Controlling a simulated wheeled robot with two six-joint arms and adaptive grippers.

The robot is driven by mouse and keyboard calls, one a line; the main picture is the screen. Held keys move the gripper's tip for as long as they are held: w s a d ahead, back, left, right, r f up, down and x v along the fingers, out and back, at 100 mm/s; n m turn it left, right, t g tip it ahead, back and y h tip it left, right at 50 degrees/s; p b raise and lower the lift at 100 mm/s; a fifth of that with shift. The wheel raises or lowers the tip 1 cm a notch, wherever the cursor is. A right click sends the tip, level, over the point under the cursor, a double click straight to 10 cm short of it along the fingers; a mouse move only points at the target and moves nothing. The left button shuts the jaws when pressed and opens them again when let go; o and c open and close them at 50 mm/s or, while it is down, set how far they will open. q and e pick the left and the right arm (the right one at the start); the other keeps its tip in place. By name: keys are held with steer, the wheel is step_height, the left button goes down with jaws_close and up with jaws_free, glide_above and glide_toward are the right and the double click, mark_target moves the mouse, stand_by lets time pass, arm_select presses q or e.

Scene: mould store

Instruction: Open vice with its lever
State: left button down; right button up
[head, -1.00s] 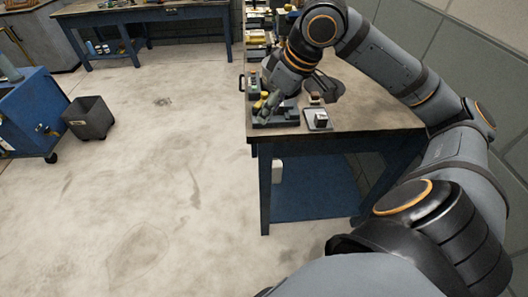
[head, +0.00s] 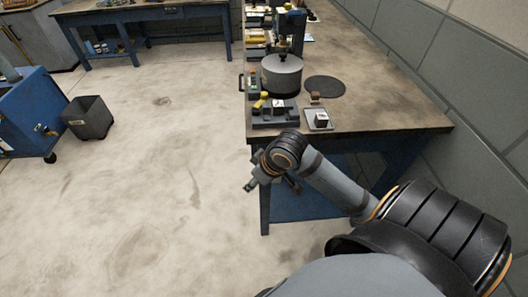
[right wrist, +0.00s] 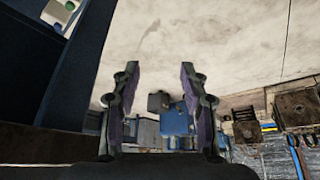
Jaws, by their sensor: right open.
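The vice (head: 276,121) is a low dark grey fixture near the front left corner of the bench top. A yellow-ended part that looks like its lever (head: 261,101) stands at its left side. A small pale-faced block (head: 279,105) sits at the vice; whether the jaws grip it is too small to tell. My right gripper (head: 270,185) is below and in front of the bench's front edge, apart from the vice. In the right wrist view the right gripper (right wrist: 160,72) has its two fingers wide apart with nothing between them. My left gripper is not in view.
Right of the vice is a tray (head: 310,126) with a block. Behind are a lidded grey pot (head: 283,76), a black round mat (head: 325,86) and a dark upright machine (head: 291,30). A grey bin (head: 88,118) and blue cart (head: 28,115) stand left; floor between is clear.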

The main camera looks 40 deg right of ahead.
steer(key=s+f+m+h, duration=0.1)
steer(key=s+f, duration=0.3)
steer(key=f, duration=0.1)
steer(key=shift+s, duration=0.2)
stand_by(0.3)
